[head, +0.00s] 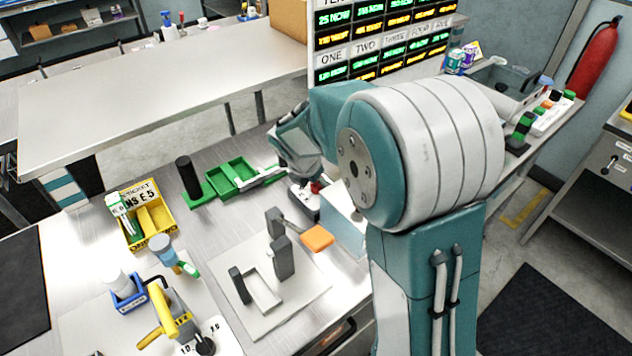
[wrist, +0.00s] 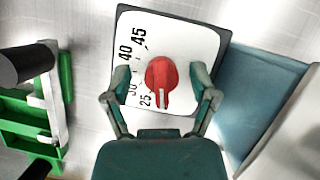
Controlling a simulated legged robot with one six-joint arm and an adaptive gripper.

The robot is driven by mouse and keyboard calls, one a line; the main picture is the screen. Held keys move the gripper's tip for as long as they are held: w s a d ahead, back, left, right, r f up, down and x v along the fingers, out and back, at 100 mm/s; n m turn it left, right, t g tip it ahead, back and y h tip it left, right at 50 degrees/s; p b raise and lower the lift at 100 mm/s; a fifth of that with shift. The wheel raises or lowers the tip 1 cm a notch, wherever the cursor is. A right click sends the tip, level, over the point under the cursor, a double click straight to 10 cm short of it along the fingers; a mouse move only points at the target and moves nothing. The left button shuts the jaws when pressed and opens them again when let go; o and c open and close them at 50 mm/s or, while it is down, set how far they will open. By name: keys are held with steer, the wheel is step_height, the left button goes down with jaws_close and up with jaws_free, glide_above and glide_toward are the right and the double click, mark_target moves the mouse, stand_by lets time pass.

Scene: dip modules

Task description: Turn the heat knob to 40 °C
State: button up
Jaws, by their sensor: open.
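The heat knob (wrist: 161,80) is red and sits on a white dial plate (wrist: 191,42) with a dark edge. Its white pointer line faces the bottom of the wrist picture, just right of the 25 mark. The 40 and 45 marks show at the upper left. My gripper (wrist: 160,76) is open, with one finger on each side of the knob and gaps visible between. In the head view, a bit of the red knob (head: 317,187) shows below my gripper; my arm hides part of the dial unit.
A green tray (head: 233,175) and a black cylinder (head: 187,176) stand left of the dial unit. A light-blue block (wrist: 262,92) is right of the dial in the wrist view. A grey fixture with an orange pad (head: 317,238) stands nearer on the bench.

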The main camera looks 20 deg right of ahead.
jaws_close()
steer(key=shift+m, duration=0.4)
steer(key=m+g, duration=0.1)
steer(key=m, duration=0.1)
steer(key=m+g, duration=0.1)
steer(key=m, duration=0.2)
steer(key=shift+w+m+h, duration=0.1)
steer(key=shift+m+h, duration=0.2)
steer(key=shift+h, duration=0.1)
steer(key=m+g, duration=0.2)
steer(key=m, duration=0.3)
steer(key=m+g, duration=0.1)
steer(key=m, duration=0.2)
steer(key=m+g+y, duration=0.1)
steer(key=m, duration=0.2)
steer(key=shift+m+y, duration=0.3)
steer(key=m+y, duration=0.1)
steer(key=m, duration=0.2)
steer(key=m+g+y, duration=0.1)
steer(key=m, duration=0.1)
steer(key=shift+m, duration=0.4)
